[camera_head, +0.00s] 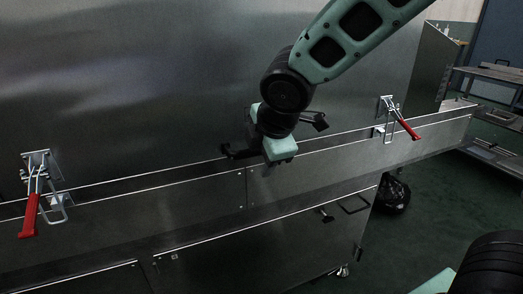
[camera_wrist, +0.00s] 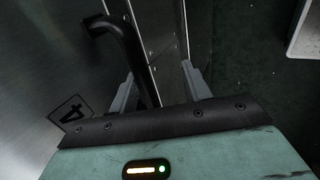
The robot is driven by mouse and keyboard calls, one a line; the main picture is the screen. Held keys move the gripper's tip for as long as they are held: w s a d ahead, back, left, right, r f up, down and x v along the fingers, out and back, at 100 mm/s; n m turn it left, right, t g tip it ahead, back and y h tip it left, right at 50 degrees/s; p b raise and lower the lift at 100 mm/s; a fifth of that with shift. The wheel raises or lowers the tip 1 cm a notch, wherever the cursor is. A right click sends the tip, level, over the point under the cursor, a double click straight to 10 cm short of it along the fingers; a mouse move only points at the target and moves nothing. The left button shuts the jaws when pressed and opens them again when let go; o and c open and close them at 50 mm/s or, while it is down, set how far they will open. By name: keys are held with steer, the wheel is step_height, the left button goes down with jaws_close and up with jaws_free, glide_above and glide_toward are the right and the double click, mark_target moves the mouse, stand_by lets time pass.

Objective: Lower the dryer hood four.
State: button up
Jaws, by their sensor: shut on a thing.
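Dryer hood four is the large brushed-steel panel (camera_head: 150,80) that fills the upper left in the head view. A label with a "4" (camera_wrist: 71,114) shows on it in the wrist view. Its black bar handle (camera_wrist: 128,45) runs between the fingers of my gripper (camera_wrist: 158,75). One end of the handle (camera_head: 236,152) shows left of my gripper in the head view. My gripper (camera_head: 279,150) is shut on the handle, at the hood's lower edge. My wrist hides most of the grip in the head view.
Red-handled toggle latches stand on the left (camera_head: 30,213) and right (camera_head: 408,129) of the steel ledge. A lower panel with a small handle (camera_head: 355,203) lies below. A black bag (camera_head: 394,195) is on the dark floor (camera_head: 425,225). A metal shelf (camera_head: 490,72) stands far right.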

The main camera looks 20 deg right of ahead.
steer(key=shift+s+d+f, duration=0.15)
steer(key=shift+s+f, duration=0.05)
steer(key=p+v, duration=0.6)
steer(key=v, duration=1.1)
steer(key=shift+a+r+p, duration=0.25)
steer(key=shift+r+p, duration=0.05)
steer(key=shift+r, duration=0.05)
steer(key=s+a+f+m+g+p, duration=0.1)
steer(key=s+a+f+m+g, duration=0.2)
steer(key=s+f+m, duration=0.3)
steer(key=s+a+f+m+g, duration=0.3)
steer(key=s+f+m, duration=0.1)
steer(key=s+f, duration=0.4)
step_height(320, 180, up, 18)
steer(key=p, duration=1.7)
steer(key=shift+s+r, duration=0.15)
steer(key=shift+s, duration=0.05)
